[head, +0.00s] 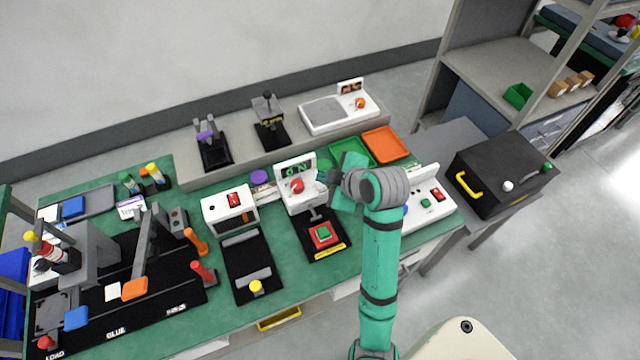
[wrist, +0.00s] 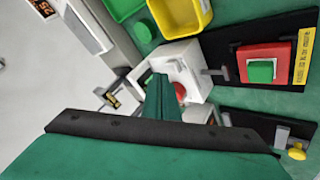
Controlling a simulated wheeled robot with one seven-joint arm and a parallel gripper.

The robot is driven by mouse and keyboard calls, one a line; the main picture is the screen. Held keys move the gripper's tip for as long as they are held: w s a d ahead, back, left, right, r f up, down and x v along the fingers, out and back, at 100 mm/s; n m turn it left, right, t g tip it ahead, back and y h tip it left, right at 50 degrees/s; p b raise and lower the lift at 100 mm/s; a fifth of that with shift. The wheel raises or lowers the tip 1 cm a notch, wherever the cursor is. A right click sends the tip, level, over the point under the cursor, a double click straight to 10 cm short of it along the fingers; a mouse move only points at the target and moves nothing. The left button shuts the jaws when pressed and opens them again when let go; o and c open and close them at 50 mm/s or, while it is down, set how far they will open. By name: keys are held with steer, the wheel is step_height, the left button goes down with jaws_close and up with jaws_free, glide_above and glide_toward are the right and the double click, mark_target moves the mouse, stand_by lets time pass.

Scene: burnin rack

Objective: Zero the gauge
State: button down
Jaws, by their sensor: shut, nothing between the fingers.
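The likely gauge (head: 283,195) is a white upright unit with a small dark display (head: 297,169) showing green characters, and a round red button (head: 297,186) on its front. It stands over a black base plate (head: 318,250) bearing a red block with a green top (head: 323,234). In the wrist view the white unit (wrist: 205,60) and its red button (wrist: 180,92) show just beyond my fingers. My gripper (wrist: 163,78) is shut and empty, with its tips close to the button side. I cannot tell whether they touch it. My gripper also shows right of the unit in the head view (head: 329,178).
A white box with a red switch (head: 229,208) stands to the left, with a yellow knob (head: 256,287) in front. A green tray (head: 352,150) and an orange tray (head: 386,144) lie behind my arm. A black case with a yellow handle (head: 500,172) stands right.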

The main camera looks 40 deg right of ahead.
steer(key=shift+a, duration=0.1)
steer(key=shift+w+r, duration=0.15)
steer(key=shift+r, duration=2.35)
